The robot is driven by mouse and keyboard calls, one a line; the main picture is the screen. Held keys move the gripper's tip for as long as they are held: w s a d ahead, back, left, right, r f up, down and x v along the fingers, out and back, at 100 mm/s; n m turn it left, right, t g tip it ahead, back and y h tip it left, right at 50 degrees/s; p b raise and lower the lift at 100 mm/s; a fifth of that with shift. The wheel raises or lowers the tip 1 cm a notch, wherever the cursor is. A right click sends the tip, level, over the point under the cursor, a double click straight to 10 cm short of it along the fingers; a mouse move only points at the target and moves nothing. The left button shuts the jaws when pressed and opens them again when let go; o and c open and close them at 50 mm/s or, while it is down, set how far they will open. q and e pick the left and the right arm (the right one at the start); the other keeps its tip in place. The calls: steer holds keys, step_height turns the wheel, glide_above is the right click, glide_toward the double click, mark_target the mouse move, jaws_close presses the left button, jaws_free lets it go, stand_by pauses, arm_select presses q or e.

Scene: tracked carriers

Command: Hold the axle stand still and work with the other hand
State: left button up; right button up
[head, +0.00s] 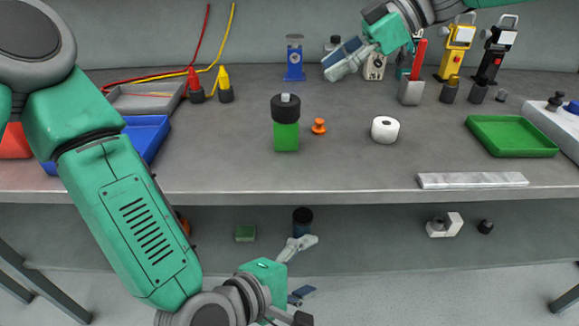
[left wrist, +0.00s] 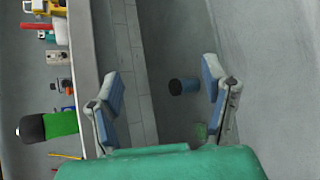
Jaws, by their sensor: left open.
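A green block topped by a black cylinder with a grey stub (head: 286,138) stands upright near the middle of the bench; it also shows in the left wrist view (left wrist: 60,124). A small blue stand (head: 294,66) stands behind it. I cannot tell which of these is the axle stand. My left gripper (head: 306,269) is open and empty, low in front of the bench edge; its spread fingers also show in the left wrist view (left wrist: 163,84). My right gripper (head: 345,59) is above the back of the bench, right of the blue stand. Its finger gap is unclear.
An orange knob (head: 319,126) and a white roll (head: 385,129) lie near the middle of the bench (head: 350,170). A green tray (head: 511,136) and a pale bar (head: 472,180) are at right. Below the bench, a dark cylinder (head: 303,219) stands close to my left gripper.

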arm_select(q)
steer(key=w+d+r+n+t, duration=0.1)
steer(key=w+r+n+t, duration=0.1)
steer(key=r+n, duration=0.1)
steer(key=w+r+n+t+y, duration=0.1)
steer(key=w+r+n+t, duration=0.1)
steer(key=r+n, duration=0.1)
steer(key=w+d+r+n+t, duration=0.1)
steer(key=w+r+n+t, duration=0.1)
steer(key=w+r+n, duration=0.1)
steer(key=shift+w+d+r+n, duration=0.1)
steer(key=shift+d+r+n, duration=0.3)
steer(key=shift+n, duration=0.5)
steer(key=n+t+y, duration=0.3)
steer(key=n+y, duration=0.5)
steer(key=n, duration=0.3)
glide_toward(286, 122)
steer(key=f, duration=0.1)
steer(key=d+f, duration=0.1)
steer(key=f, duration=0.1)
steer(key=shift+d, duration=0.25)
steer(key=shift+w+a+r+n+t+y, duration=0.2)
steer(key=shift+a+n+t+y, duration=0.1)
steer(key=shift+a+n+y, duration=0.15)
steer(key=w, duration=1.3)
steer(key=shift+w+a, duration=0.2)
steer(key=shift+w, duration=0.05)
steer(key=c, duration=1.5)
steer(key=shift+f, duration=0.1)
steer(key=shift+c, duration=0.2)
